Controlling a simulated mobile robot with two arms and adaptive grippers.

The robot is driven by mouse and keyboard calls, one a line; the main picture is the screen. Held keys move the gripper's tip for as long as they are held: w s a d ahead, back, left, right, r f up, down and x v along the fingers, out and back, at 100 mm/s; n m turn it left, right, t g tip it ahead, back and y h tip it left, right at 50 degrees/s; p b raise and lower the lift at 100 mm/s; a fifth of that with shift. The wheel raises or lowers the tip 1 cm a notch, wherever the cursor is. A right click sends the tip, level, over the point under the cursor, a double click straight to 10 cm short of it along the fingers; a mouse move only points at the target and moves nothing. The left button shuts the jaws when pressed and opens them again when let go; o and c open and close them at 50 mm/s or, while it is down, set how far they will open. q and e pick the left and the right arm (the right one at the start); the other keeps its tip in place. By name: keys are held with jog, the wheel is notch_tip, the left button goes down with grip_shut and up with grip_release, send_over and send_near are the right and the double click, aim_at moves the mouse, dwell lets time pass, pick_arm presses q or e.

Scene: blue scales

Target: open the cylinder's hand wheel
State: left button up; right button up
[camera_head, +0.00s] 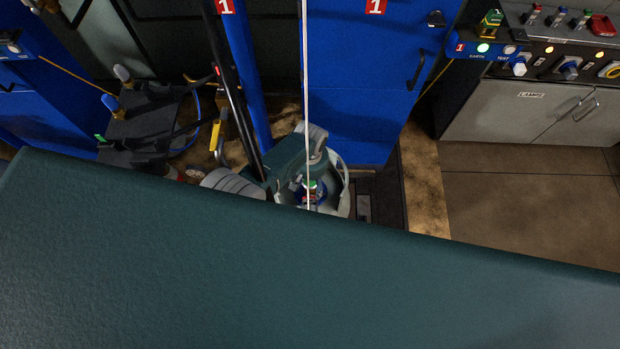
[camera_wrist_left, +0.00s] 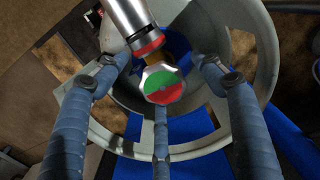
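The grey cylinder (camera_head: 344,200) stands behind the dark teal surface, its upper collar ring showing. In its middle is the valve with a green-and-red round cap (camera_head: 312,185). In the left wrist view the cap (camera_wrist_left: 162,84) sits in a pale hexagonal rim, with blue behind it that may be the hand wheel. My left gripper (camera_wrist_left: 162,72) has its three blue-grey fingers spread around the cap, inside the collar (camera_wrist_left: 255,45). I see no clear contact; the fingertips' depth is hard to tell. In the head view this gripper (camera_head: 299,184) is small and partly hidden. My right gripper is not in view.
A silver fitting with a red ring (camera_wrist_left: 133,22) leans close to the cap. In the head view a thin white pole (camera_head: 305,80) and a black bar (camera_head: 232,85) stand near the cylinder. Blue cabinets (camera_head: 360,110) are behind. Floor is clear at right.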

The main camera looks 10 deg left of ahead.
aim_at(310, 183)
pick_arm(q)
jog(key=shift+w+r, duration=0.15)
jog(key=shift+w, duration=0.1)
jog(key=shift+w+r, duration=0.1)
jog(key=shift+r, duration=0.3)
notch_tip(310, 183, up, 11)
jog(key=shift+s, duration=0.2)
dwell(0.4)
